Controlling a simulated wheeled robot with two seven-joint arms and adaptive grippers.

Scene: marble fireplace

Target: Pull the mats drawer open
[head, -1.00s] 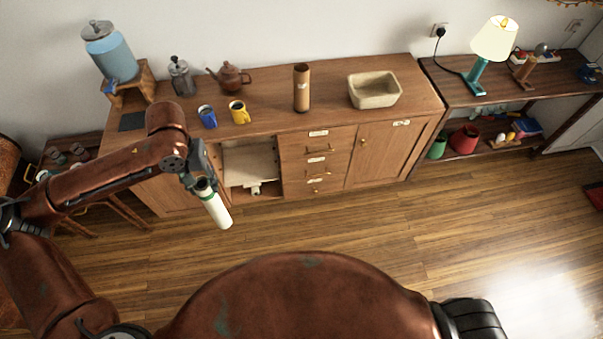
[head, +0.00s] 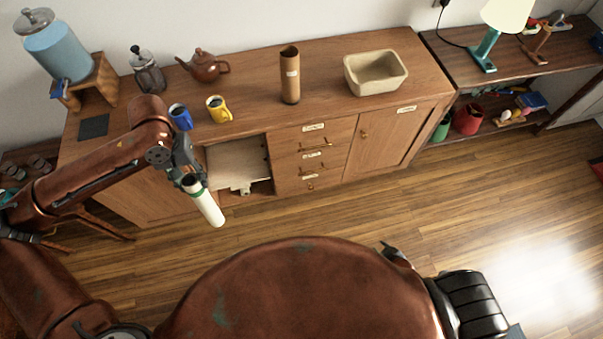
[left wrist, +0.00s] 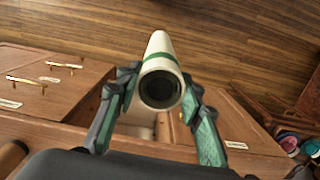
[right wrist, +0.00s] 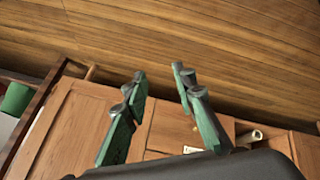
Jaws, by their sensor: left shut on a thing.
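A stack of three drawers (head: 315,135) is in the middle of the wooden sideboard, all shut; their labels are too small to read, so I cannot tell which is the mats drawer. The brass handles also show in the left wrist view (left wrist: 65,65). My left gripper (head: 190,181) is shut on a white tube with a green band (head: 208,207), held in front of the sideboard, left of the drawers. The left wrist view shows the tube end-on between the fingers. My right gripper (right wrist: 159,74) is open and empty; in the head view only a small part shows past my body.
A cupboard door (head: 385,140) is to the right. Mugs, a teapot (head: 205,66), a brown cylinder (head: 290,78) and a stone basin (head: 375,72) stand on top. The floor in front is clear.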

